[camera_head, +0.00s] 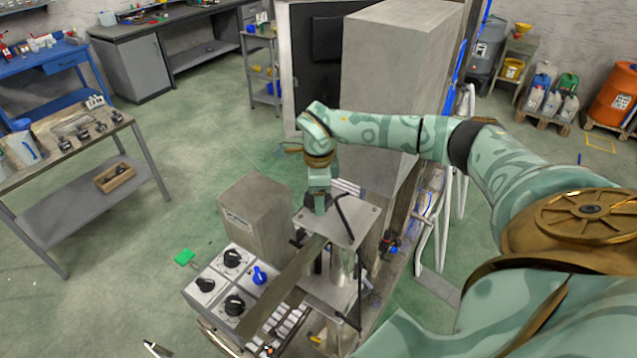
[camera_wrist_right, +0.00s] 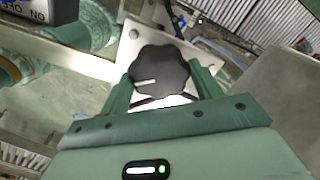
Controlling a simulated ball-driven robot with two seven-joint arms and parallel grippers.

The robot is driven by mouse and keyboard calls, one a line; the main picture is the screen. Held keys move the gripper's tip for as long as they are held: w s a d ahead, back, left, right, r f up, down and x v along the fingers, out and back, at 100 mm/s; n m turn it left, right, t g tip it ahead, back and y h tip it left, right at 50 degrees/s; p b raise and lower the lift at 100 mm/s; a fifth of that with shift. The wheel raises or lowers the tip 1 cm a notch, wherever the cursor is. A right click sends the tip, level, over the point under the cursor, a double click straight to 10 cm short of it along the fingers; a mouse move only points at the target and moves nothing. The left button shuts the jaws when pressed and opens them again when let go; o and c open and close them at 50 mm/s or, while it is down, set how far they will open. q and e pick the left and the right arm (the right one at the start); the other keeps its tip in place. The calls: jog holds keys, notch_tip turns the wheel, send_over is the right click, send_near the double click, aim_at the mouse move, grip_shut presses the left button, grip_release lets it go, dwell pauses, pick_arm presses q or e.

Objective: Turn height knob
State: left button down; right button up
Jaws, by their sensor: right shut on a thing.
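The height knob (camera_wrist_right: 160,72) is a black lobed knob with a white pointer line, seen in the right wrist view in front of a pale metal plate (camera_wrist_right: 130,45). My right gripper (camera_wrist_right: 162,88) is shut on it, with one green finger on each side. In the head view my right arm comes in from the right and bends down, with the right gripper (camera_head: 319,198) at the metal top plate (camera_head: 355,217) of the machine. The knob is hidden there by the gripper. My left gripper is in neither view.
A grey block (camera_head: 255,215) and a tall grey cabinet (camera_head: 390,80) stand close to my arm. A workbench (camera_head: 70,145) is at left. The green floor between is mostly clear.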

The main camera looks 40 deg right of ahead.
jog(key=m+p, duration=0.1)
jog(key=m, duration=0.4)
jog(key=shift+r+m, duration=0.1)
jog(key=shift+m, duration=0.2)
jog(key=m+p, duration=0.1)
jog(key=m, duration=0.5)
jog(key=shift+p, duration=0.4)
jog(key=m+p, duration=0.1)
jog(key=m, duration=0.4)
jog(key=shift+w+m, duration=0.1)
jog(key=shift+m, duration=0.3)
jog(key=m, duration=0.6)
jog(key=shift+p, duration=0.4)
jog(key=m+p, duration=0.1)
jog(key=m, duration=0.5)
jog(key=shift+m, duration=0.3)
jog(key=m, duration=0.3)
jog(key=shift+m+p, duration=0.3)
jog(key=m, duration=0.3)
jog(key=shift+m+p, duration=0.3)
jog(key=m+p, duration=0.1)
jog(key=m, duration=0.4)
jog(key=shift+m+p, duration=0.35)
jog(key=shift+m, duration=2.35)
